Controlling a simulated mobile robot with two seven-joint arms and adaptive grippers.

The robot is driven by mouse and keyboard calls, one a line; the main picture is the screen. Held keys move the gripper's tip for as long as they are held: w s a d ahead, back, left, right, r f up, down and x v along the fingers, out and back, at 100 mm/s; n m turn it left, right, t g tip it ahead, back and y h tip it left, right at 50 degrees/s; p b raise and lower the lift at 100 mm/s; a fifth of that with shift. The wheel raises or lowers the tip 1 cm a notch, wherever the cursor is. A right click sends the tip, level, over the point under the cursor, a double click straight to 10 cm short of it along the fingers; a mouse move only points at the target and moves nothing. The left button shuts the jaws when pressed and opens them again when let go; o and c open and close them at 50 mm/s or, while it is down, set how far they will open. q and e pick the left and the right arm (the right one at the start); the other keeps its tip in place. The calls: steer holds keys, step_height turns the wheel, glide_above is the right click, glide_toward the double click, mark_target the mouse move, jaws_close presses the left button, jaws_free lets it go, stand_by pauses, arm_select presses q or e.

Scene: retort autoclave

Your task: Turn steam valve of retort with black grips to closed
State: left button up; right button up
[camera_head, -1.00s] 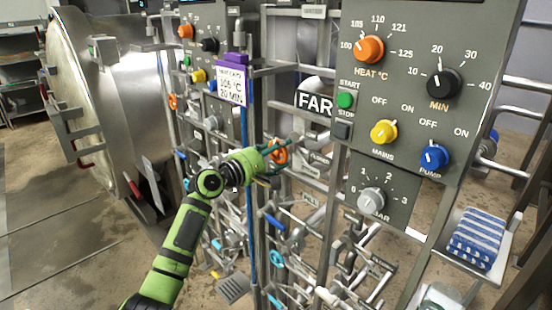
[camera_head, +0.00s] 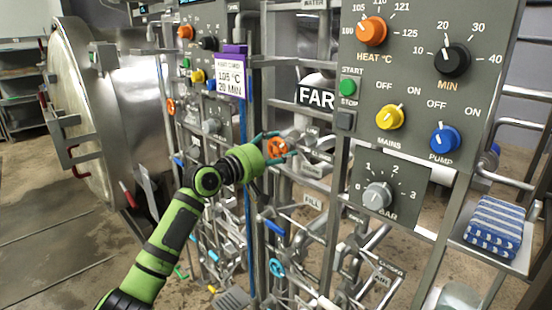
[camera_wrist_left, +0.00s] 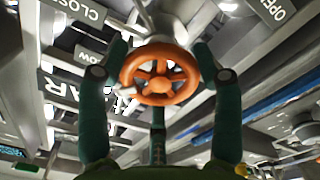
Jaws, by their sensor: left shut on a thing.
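The orange valve handwheel (camera_head: 277,148) sits on the pipe rack just right of the blue vertical pipe. My left gripper (camera_head: 276,146) reaches it from the left, with its dark green fingers around the rim. In the left wrist view the orange wheel (camera_wrist_left: 159,74) lies between the fingers of my left gripper (camera_wrist_left: 160,70), which are shut on it. OPEN and CLOSED signs (camera_wrist_left: 85,10) show upside down behind the wheel. My right gripper is not in view.
A grey panel (camera_head: 400,75) with knobs stands at right, above a shelf with a striped cloth (camera_head: 493,226). Other valves, such as a blue one (camera_head: 277,267), crowd the pipes below. A second orange wheel (camera_head: 170,106) and an open round retort door (camera_head: 80,110) are farther left.

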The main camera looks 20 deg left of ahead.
arm_select(q)
steer(key=m+b, duration=0.1)
steer(key=m, duration=0.1)
steer(key=m+b, duration=0.1)
steer(key=m, duration=0.1)
steer(key=shift+d+f+m, duration=0.2)
steer(key=shift+f+m, duration=0.1)
steer(key=shift+f, duration=0.05)
steer(key=shift+f+m+b, duration=0.15)
steer(key=shift+m+b, duration=0.8)
steer(key=shift+m, duration=1.05)
steer(key=shift+f, duration=0.1)
steer(key=o, duration=1.1)
steer(key=shift+c, duration=0.2)
steer(key=shift+o, duration=0.5)
steer(key=shift+r, duration=0.2)
steer(key=shift+a+r, duration=0.1)
